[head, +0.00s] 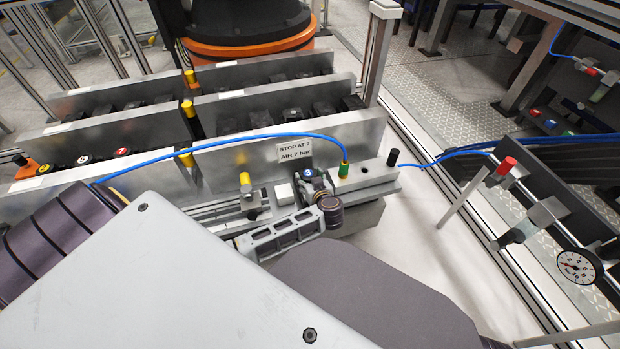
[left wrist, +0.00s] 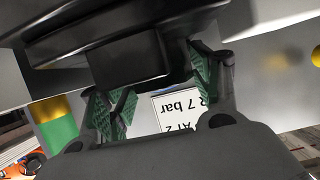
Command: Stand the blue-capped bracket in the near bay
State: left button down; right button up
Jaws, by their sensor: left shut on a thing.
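A piece with a blue, white-marked cap (head: 308,173), which I take as the blue-capped bracket, is in front of the near grey wall, just below the sign. My left gripper (head: 316,188) reaches it from the front and covers most of its body. In the left wrist view the green-padded fingers (left wrist: 160,92) are at a dark body (left wrist: 150,45), held between them; its cap is hidden there. Parallel grey metal walls (head: 290,140) form the bays; I cannot tell which is the near bay. My right gripper is out of view.
The sign (head: 294,149) stands close behind the gripper; it also shows in the left wrist view (left wrist: 184,106). A yellow-topped post (head: 245,182) and a white block (head: 284,194) are left of it. A blue hose (head: 240,140) arches overhead to a green fitting (head: 344,170). Dark pieces fill other bays.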

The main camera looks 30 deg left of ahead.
pick_arm(q)
jog(key=shift+r, duration=0.15)
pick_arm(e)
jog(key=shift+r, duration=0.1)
pick_arm(q)
jog(key=shift+c, duration=1.7)
grip_release()
jog(key=shift+s, duration=0.1)
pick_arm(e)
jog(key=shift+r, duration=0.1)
